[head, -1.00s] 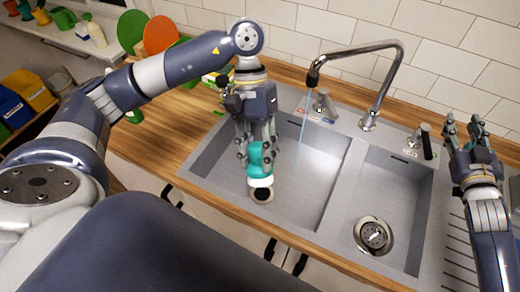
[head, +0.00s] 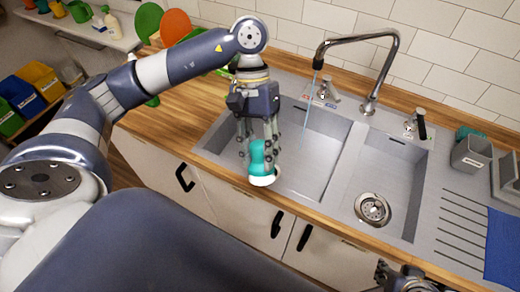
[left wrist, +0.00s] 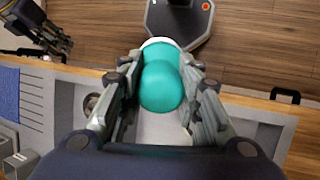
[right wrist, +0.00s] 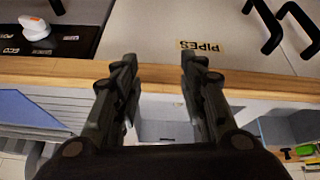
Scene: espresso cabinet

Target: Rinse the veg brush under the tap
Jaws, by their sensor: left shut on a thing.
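The veg brush (head: 261,158) has a teal handle and a white bristle end pointing down. My left gripper (head: 258,140) is shut on it and holds it near the front edge of the left basin (head: 318,165). The brush also shows between the fingers in the left wrist view (left wrist: 161,86). The tap (head: 378,70) arches over the left basin, and a thin water stream (head: 307,105) falls from its spout. The stream is to the right of and behind the brush, apart from it. My right gripper (right wrist: 160,85) is open and empty, low in front of the counter.
The right basin (head: 398,178) has a visible drain (head: 373,208). A grey caddy (head: 471,156) and a blue cloth (head: 504,248) are on the drainer side. Green and orange boards (head: 176,27) stand at the back left. Cabinet handles stick out below the counter.

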